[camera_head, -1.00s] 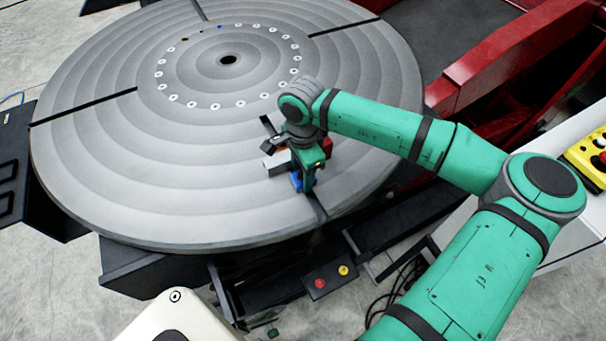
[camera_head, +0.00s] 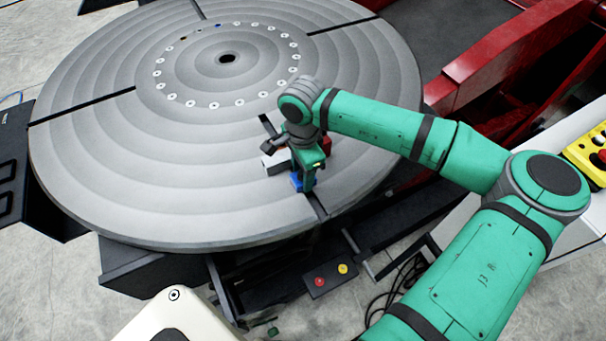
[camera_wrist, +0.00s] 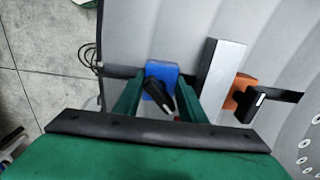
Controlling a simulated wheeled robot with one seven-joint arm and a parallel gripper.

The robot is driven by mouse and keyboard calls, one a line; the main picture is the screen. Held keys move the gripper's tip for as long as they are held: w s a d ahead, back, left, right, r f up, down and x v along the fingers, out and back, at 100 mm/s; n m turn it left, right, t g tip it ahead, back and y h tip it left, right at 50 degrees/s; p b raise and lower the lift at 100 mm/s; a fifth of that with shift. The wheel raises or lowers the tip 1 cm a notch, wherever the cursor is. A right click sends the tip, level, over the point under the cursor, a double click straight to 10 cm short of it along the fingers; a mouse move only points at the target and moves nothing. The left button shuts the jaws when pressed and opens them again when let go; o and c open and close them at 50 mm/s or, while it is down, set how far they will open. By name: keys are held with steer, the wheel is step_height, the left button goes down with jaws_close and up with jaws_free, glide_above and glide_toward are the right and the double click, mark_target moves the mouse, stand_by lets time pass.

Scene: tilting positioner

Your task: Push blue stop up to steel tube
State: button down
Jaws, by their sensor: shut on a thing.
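The blue stop (camera_head: 298,184) sits on the round grey table near its front right edge, beside a dark radial slot. In the wrist view the blue stop (camera_wrist: 162,70) lies between my two green fingers, with a black lever in front of it. My gripper (camera_wrist: 158,98) is shut on the blue stop; the exact contact faces are partly hidden. The steel tube (camera_wrist: 221,75), a pale grey bar, stands just right of the right finger, with a narrow gap between it and the stop. In the head view the tube (camera_head: 272,164) shows left of my gripper (camera_head: 306,180).
An orange block (camera_wrist: 242,88) and a black clamp arm (camera_wrist: 268,98) lie on the tube's far side. A red piece (camera_head: 327,146) is right of my gripper. The left of the round table (camera_head: 120,160) is clear.

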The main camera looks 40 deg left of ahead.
steer(key=shift+s+d, duration=0.1)
steer(key=shift+d, duration=0.15)
stand_by(0.5)
steer(key=c, duration=1)
jaws_free()
steer(key=shift+c, duration=0.2)
steer(key=shift+o, duration=0.6)
steer(key=o, duration=0.4)
steer(key=shift+c, duration=0.2)
